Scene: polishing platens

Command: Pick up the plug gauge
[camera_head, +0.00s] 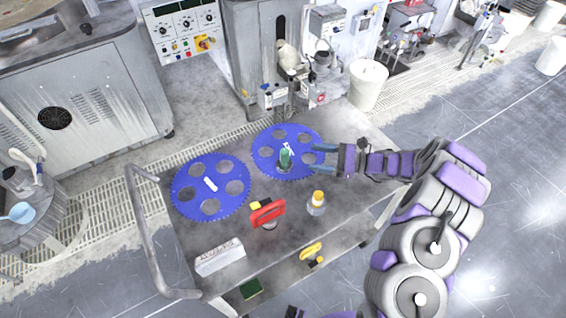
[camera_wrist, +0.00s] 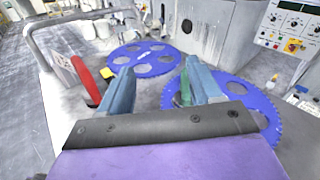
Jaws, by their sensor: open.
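A small green upright piece, which looks like the plug gauge (camera_head: 285,159), stands at the right blue toothed disc (camera_head: 262,155) on the cart top. My gripper (camera_head: 321,159) is open and empty, just right of the green piece, with its fingers pointing towards it. In the wrist view the green piece (camera_wrist: 186,90) shows beside the inner side of the right finger, partly hidden by it. The gripper (camera_wrist: 157,80) has a clear gap between its fingers there. Contact with the green piece is not visible.
A red-handled tool (camera_head: 267,214), a yellow-capped bottle (camera_head: 317,204) and a pale box (camera_head: 220,258) stand on the cart top (camera_head: 283,241). Another blue disc (camera_head: 180,187) lies at left. A rail (camera_head: 145,230) edges the cart. A yellow item (camera_head: 311,251) lies near the front.

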